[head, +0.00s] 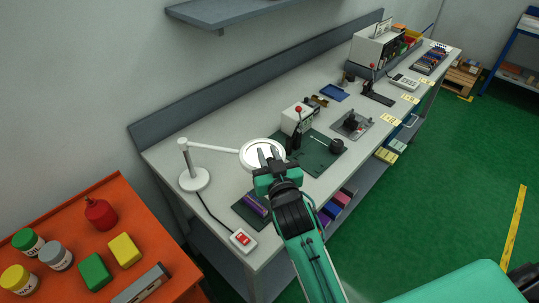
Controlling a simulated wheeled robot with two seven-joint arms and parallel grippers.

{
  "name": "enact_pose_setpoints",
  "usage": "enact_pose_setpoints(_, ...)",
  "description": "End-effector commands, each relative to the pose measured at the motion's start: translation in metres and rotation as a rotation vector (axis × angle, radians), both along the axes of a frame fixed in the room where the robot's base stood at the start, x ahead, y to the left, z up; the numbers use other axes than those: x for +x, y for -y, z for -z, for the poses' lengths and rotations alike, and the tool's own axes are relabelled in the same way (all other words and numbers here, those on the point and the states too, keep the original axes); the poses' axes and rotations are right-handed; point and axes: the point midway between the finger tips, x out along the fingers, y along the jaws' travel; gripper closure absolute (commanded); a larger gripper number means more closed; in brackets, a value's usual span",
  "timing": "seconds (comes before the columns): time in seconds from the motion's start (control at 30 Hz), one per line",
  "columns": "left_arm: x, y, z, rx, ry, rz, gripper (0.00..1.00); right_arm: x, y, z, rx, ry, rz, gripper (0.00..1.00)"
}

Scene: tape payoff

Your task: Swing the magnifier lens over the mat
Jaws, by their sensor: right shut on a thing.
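The magnifier lens (249,153) is a round disc with a white rim. It hangs on a white arm (214,148) that runs left to an upright post on a round white base (195,179). The dark green mat (318,159) lies on the bench to the right of the lens. The lens is beside the mat's left end; I cannot tell whether its edge overlaps it. My right gripper (268,155) reaches up from below and is shut on the lens rim at its near right side, hiding part of it. My left gripper is not in view.
A red switch box (243,240) and a purple item on a dark pad (255,204) are near the front. An orange cart (75,213) stands left.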

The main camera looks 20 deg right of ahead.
Motion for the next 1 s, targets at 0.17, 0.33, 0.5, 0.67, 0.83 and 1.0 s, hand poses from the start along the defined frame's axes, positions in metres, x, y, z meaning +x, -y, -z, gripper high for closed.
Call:
enact_pose_setpoints(0.17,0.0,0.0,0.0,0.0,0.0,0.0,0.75,0.0,-0.001,-0.002,0.002,0.006,-0.001,1.0)
enact_pose_setpoints(0.33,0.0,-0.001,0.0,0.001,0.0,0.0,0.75,0.0,-0.001,-0.002,0.002,0.006,-0.001,0.69)
enact_pose_setpoints(0.5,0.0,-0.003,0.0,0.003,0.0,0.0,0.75,0.0,0.0,-0.002,0.001,0.003,-0.001,0.57)
enact_pose_setpoints(0.67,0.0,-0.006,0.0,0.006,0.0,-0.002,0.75,0.0,0.0,-0.001,0.001,0.002,-0.001,0.57)
enact_pose_setpoints(0.83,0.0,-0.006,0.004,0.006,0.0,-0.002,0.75,-0.011,0.0,0.002,0.001,0.0,-0.001,0.57)
enact_pose_setpoints(1.0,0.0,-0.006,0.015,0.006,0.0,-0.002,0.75,-0.04,-0.001,0.004,0.003,-0.001,0.0,0.57)
